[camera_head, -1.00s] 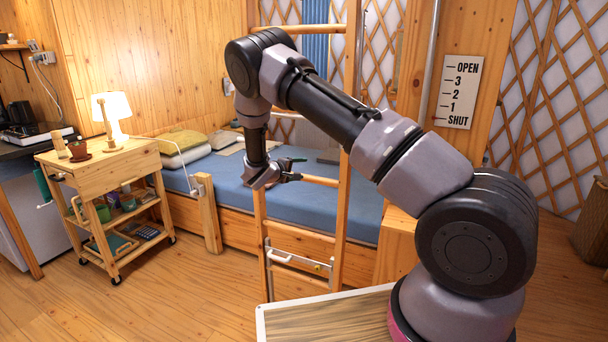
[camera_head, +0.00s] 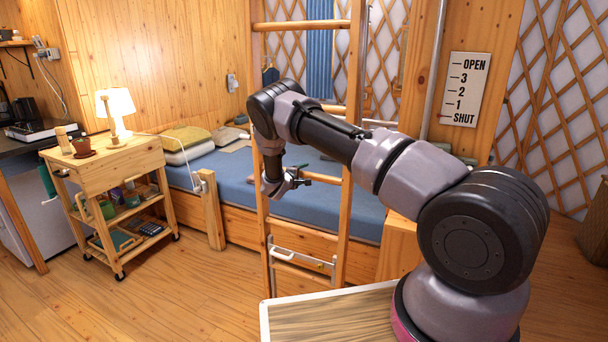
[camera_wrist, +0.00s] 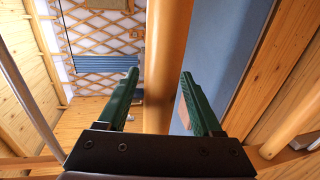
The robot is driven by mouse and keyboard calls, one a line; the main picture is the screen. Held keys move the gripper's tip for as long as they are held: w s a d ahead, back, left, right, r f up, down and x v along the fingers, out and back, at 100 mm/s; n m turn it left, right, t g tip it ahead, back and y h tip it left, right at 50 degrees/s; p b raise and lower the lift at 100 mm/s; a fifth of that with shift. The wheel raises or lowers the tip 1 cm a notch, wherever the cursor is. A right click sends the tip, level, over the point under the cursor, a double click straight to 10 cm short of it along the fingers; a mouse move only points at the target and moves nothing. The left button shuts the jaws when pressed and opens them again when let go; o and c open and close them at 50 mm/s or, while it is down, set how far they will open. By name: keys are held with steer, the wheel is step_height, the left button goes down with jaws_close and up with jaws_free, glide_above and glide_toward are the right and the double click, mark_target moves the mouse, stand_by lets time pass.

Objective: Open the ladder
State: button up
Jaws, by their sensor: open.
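The wooden ladder (camera_head: 345,150) stands upright in front of the bed, with round rungs between two rails. My gripper (camera_head: 302,176) is at a middle rung (camera_head: 322,179), between the rails. In the wrist view my gripper (camera_wrist: 162,95) has its two green fingers apart. A round wooden bar of the ladder (camera_wrist: 166,50) runs between them, apparently that rung, with gaps visible on both sides. Whether either finger touches it cannot be told. A metal handle or latch (camera_head: 298,260) is on a low crosspiece of the ladder.
A sign (camera_head: 466,90) reads OPEN, 3, 2, 1, SHUT, with a reddish mark beside SHUT. The blue bed (camera_head: 230,172) lies behind the ladder. A wooden cart (camera_head: 107,175) with a lamp stands at left. A framed board (camera_head: 330,315) is in front.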

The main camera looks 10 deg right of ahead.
steer(key=shift+w+d, duration=0.15)
steer(key=shift+w, duration=0.05)
jaws_close()
steer(key=shift+f, duration=0.1)
stand_by(1.3)
